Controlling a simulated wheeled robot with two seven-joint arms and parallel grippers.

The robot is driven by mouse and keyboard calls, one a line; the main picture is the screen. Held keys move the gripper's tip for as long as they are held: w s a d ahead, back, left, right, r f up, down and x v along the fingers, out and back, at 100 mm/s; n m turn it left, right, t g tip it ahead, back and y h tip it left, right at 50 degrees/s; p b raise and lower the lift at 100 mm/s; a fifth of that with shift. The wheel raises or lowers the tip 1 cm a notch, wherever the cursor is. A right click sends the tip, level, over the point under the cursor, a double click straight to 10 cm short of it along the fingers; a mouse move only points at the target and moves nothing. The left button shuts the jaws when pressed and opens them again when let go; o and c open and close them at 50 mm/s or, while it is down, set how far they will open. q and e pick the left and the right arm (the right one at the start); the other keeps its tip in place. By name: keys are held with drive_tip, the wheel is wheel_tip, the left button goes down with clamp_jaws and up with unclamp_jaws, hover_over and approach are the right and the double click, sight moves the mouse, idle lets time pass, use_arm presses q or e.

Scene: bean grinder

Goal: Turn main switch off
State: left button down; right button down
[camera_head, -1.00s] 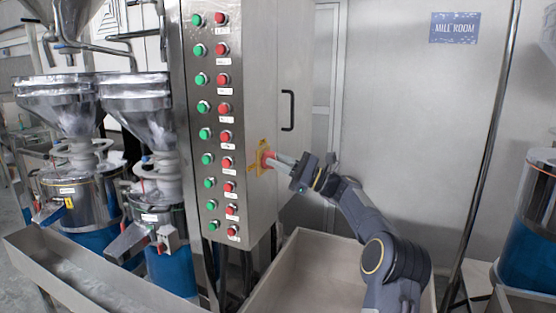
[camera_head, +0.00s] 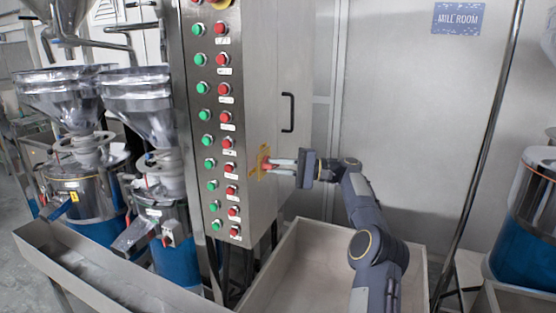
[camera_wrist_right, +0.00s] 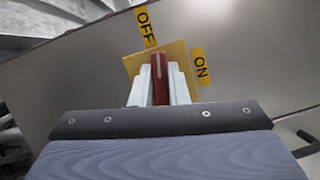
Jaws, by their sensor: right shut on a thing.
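The main switch is a red handle (camera_wrist_right: 159,78) on a yellow plate (camera_wrist_right: 128,66), on the side of the steel control cabinet (camera_head: 262,110). In the right wrist view the handle's white line points up, nearer the OFF label (camera_wrist_right: 146,27) than the ON label (camera_wrist_right: 201,67). My right gripper (camera_head: 268,168) is shut on the red handle, with one pale finger on each side of it. In the head view the fingers partly hide the switch. My left gripper is not in view.
Red and green push buttons (camera_head: 226,116) line the cabinet's front. A black door handle (camera_head: 288,112) is above and right of the switch. An open trough (camera_head: 330,232) lies below my right arm. Steel mills (camera_head: 85,176) stand at left.

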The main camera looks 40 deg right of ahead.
drive_tip(key=shift+n+g+h+p, duration=0.3)
drive_tip(key=shift+n+g+p, duration=0.15)
drive_tip(key=shift+n, duration=0.65)
drive_tip(key=shift+f, duration=0.1)
drive_tip(key=c, duration=1.4)
unclamp_jaws()
drive_tip(key=p+v, duration=0.1)
drive_tip(key=v, duration=0.7)
drive_tip(key=shift+s+a, duration=0.1)
drive_tip(key=shift+a, duration=0.05)
